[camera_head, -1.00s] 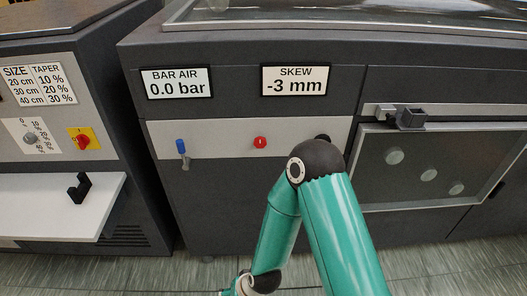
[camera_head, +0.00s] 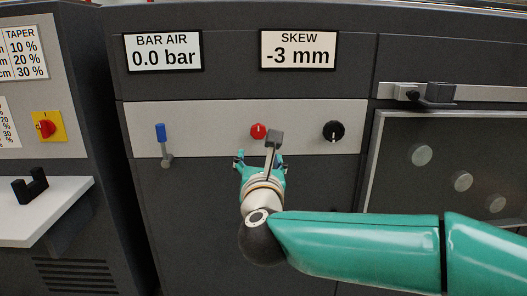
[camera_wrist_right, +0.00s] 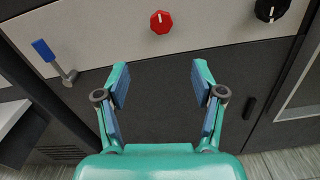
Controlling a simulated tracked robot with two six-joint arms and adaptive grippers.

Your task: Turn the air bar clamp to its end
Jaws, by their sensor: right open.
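A grey panel strip (camera_head: 205,146) on the dark machine carries a lever with a blue handle (camera_head: 160,132), a red knob (camera_head: 258,131) and a black knob (camera_head: 333,131). No label in view says which one is the air bar clamp. The blue handle points up. The same three show in the right wrist view: blue handle (camera_wrist_right: 43,50), red knob (camera_wrist_right: 161,22), black knob (camera_wrist_right: 271,9). My right gripper (camera_head: 260,161) is below the red knob, apart from it. In the wrist view its fingers (camera_wrist_right: 161,75) are spread and empty. My left gripper is out of view.
Displays above read BAR AIR 0.0 bar (camera_head: 163,52) and SKEW -3 mm (camera_head: 298,50). A framed glass door (camera_head: 455,160) with a black latch (camera_head: 434,94) is at right. A white shelf (camera_head: 60,205) with a black bracket (camera_head: 30,186) juts out at left.

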